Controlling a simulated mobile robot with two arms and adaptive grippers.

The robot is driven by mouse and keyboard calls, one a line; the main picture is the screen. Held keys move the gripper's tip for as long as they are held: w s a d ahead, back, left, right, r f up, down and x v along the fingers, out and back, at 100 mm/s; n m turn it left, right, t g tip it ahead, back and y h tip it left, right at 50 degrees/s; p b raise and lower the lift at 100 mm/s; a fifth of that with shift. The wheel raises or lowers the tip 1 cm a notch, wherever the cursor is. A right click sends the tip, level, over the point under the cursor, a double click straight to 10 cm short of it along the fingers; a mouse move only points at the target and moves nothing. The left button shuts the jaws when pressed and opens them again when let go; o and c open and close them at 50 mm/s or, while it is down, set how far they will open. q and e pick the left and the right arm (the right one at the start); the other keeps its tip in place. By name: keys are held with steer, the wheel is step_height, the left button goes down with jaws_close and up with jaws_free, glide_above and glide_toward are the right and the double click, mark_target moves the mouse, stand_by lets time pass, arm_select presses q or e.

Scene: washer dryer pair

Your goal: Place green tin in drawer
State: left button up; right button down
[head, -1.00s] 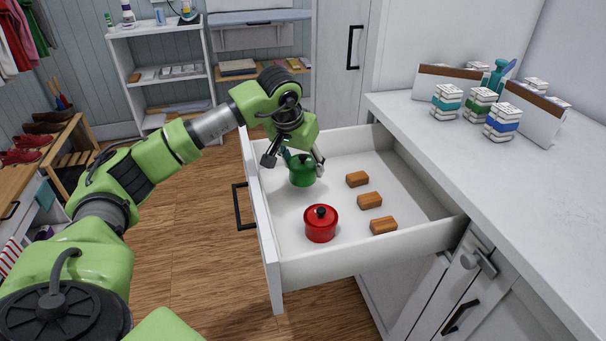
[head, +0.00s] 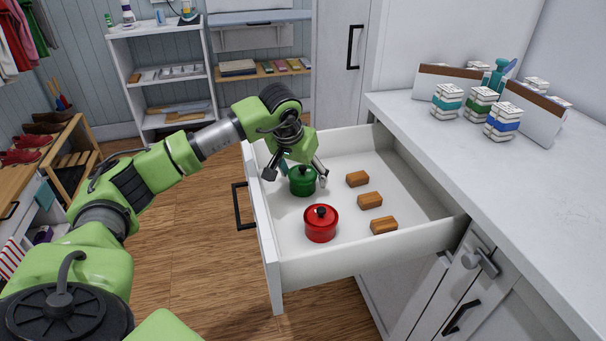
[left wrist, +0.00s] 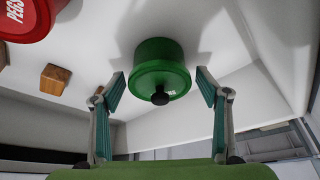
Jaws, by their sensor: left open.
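The green tin (head: 303,182) has a dark knob and stands upright on the floor of the open white drawer (head: 356,265), near its far left part. My left gripper (head: 297,177) is over it, with one finger to each side. In the left wrist view the green tin (left wrist: 160,62) shows between and just beyond the open fingers of the left gripper (left wrist: 160,78), with a gap on both sides. My right gripper is not in view.
A red tin (head: 321,224) stands in the drawer in front of the green one. Several brown blocks (head: 370,200) lie in a row to the right. The counter (head: 520,190) on the right holds white containers. The drawer's right rear floor is clear.

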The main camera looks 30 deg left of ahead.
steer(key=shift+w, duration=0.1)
arm_select(q)
steer(key=shift+r, duration=0.2)
steer(key=p+v, duration=0.1)
steer(key=v, duration=1.1)
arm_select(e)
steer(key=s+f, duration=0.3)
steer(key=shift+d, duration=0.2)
arm_select(q)
steer(key=shift+w, duration=0.1)
